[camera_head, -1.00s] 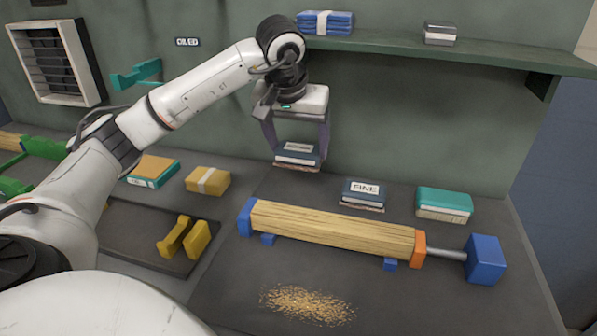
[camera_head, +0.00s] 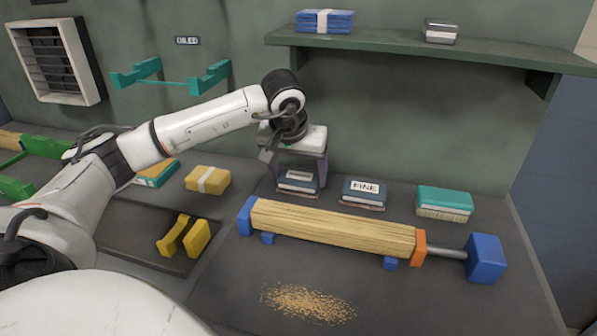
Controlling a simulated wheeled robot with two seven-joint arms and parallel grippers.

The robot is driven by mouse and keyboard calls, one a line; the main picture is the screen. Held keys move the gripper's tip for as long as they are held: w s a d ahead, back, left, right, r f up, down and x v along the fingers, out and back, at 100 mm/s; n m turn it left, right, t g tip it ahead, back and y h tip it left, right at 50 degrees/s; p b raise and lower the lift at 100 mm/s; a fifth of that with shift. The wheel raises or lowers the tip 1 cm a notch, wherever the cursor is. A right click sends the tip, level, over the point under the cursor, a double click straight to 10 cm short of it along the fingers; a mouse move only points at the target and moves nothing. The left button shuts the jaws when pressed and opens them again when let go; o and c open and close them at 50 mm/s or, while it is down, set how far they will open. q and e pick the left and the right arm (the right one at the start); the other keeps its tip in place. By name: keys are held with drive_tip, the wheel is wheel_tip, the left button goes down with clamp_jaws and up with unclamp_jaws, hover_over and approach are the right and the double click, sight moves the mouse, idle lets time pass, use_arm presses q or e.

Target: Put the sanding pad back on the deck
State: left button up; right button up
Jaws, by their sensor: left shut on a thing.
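My left gripper (camera_head: 298,176) points down at the back of the dark deck (camera_head: 222,288). It is shut on a dark blue sanding pad (camera_head: 298,184) with a pale label and a brownish underside. The pad is low, at or just above the deck surface; I cannot tell whether it touches. To its right a similar dark blue pad marked FINE (camera_head: 364,194) lies on the deck, with a small gap between them. A teal pad (camera_head: 444,202) lies further right. My right gripper is not in view.
A wood spindle (camera_head: 330,228) in a blue and orange holder lies in front of the pads, with sawdust (camera_head: 308,303) before it. A green shelf (camera_head: 430,52) overhangs behind. A yellow block (camera_head: 208,180) and yellow stands (camera_head: 185,237) are to the left.

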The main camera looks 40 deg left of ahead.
use_arm(q)
drive_tip(key=o, duration=1)
drive_tip(key=shift+f, duration=0.1)
drive_tip(key=shift+o, duration=0.2)
drive_tip(key=shift+r, duration=0.5)
drive_tip(key=v, duration=1.1)
drive_tip(key=shift+r+p, duration=0.2)
drive_tip(key=shift+p, duration=0.1)
drive_tip(key=shift+s, duration=0.15)
